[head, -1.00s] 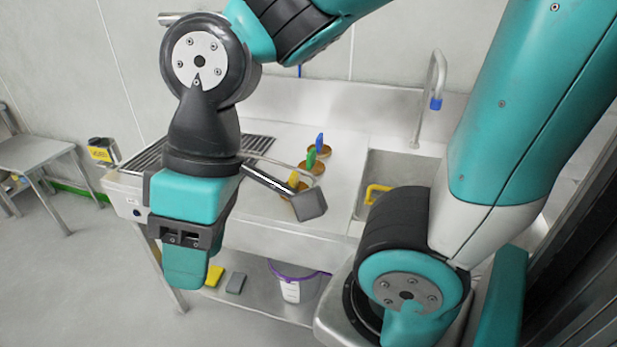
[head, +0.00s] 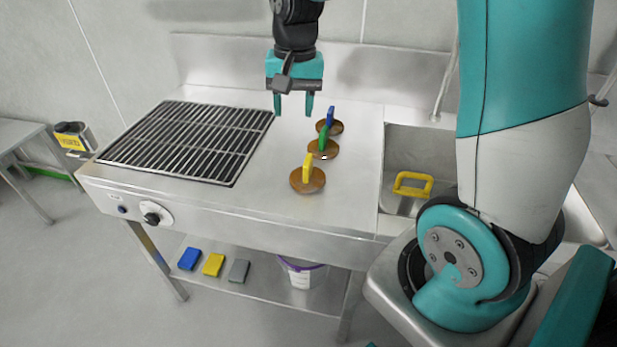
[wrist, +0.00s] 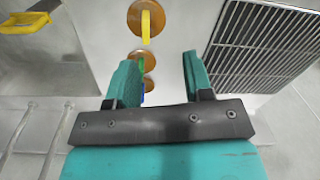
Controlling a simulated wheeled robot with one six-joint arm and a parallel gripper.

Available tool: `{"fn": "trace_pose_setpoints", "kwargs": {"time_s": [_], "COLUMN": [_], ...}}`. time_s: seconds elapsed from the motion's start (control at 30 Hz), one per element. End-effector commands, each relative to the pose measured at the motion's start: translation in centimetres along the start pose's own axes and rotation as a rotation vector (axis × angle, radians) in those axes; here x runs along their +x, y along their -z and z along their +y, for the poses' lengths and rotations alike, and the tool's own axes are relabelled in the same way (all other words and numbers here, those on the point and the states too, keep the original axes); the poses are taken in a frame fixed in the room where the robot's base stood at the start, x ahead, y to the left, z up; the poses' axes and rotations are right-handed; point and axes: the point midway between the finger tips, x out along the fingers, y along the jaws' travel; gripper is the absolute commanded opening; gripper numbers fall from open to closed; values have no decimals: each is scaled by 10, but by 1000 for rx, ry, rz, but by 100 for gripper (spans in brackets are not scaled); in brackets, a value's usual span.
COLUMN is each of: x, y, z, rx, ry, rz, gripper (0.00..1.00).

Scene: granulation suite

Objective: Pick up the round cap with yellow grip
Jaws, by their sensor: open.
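The round cap with yellow grip (head: 308,181) lies on the steel counter, nearest the front edge of a row of three brown round caps. Its yellow grip stands upright. It also shows at the top of the wrist view (wrist: 146,20), beyond my fingertips. My gripper (head: 293,106) is open and empty, pointing down above the back of the counter, behind and slightly left of the yellow-grip cap. In the wrist view my two teal fingers (wrist: 160,68) are apart with nothing between them.
The green-grip cap (head: 322,147) and blue-grip cap (head: 329,126) stand close behind the yellow one. A grill grate (head: 190,141) lies left. A sink (head: 403,150) with a yellow-handled item (head: 413,184) is right. The counter left of the caps is clear.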

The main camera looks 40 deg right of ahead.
Motion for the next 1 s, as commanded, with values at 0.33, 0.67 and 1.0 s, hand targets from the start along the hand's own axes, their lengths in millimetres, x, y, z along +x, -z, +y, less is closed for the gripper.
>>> {"fn": "trace_pose_setpoints", "kwargs": {"time_s": [0.33,0.67,1.0], "x": [52,123,151], "y": [44,44,45], "z": [29,32,34], "rx": [244,239,238], "ry": [-63,-61,-60], "rz": [8,8,9], "gripper": [47,47,47]}}
